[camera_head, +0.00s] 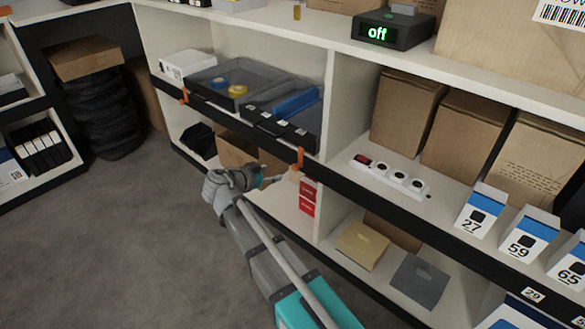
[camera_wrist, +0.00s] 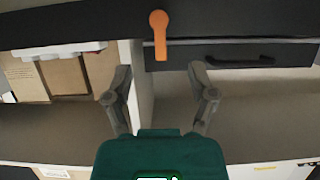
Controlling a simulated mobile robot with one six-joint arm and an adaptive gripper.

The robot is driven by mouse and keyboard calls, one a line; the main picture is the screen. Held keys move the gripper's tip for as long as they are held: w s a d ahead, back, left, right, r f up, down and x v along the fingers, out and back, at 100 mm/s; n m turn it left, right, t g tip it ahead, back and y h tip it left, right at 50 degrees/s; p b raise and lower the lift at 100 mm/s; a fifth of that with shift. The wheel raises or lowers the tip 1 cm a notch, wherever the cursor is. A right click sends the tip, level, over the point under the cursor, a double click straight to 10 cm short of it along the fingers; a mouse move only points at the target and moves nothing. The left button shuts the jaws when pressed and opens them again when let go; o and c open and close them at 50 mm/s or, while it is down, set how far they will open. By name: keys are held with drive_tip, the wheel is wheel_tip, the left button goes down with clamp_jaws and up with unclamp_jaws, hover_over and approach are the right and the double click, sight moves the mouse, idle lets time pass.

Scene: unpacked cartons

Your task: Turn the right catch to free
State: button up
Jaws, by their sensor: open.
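The right catch (camera_head: 300,158) is a small orange lever on the dark shelf edge, at the right end of the dark trays. In the wrist view the orange catch (camera_wrist: 159,35) has a round head at the top, and its arm points straight down in the picture. My gripper (camera_head: 280,178) is open and empty, just below and left of the right catch in the head view. In the wrist view my gripper (camera_wrist: 161,70) has its fingers spread to both sides, with the catch beyond and between the tips, apparently untouched. The left catch (camera_head: 184,96) is also orange.
A dark tray with a blue item (camera_head: 285,115) and another with tape rolls (camera_head: 232,82) sit behind the edge. A device (camera_head: 393,29) above reads "off". A power strip (camera_head: 390,175) and cartons (camera_head: 408,110) stand right. The floor (camera_head: 110,230) is clear.

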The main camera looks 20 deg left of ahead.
sight(293, 166)
drive_tip(key=b+x, duration=0.4)
drive_tip(key=x, duration=0.7)
drive_tip(key=shift+w+d+f, duration=0.1)
drive_tip(key=shift+w+f, duration=0.05)
drive_tip(key=shift+w, duration=0.1)
clamp_jaws()
drive_tip(key=shift+w+a, duration=0.1)
drive_tip(key=shift+a, duration=0.3)
drive_tip(key=shift+d, duration=0.25)
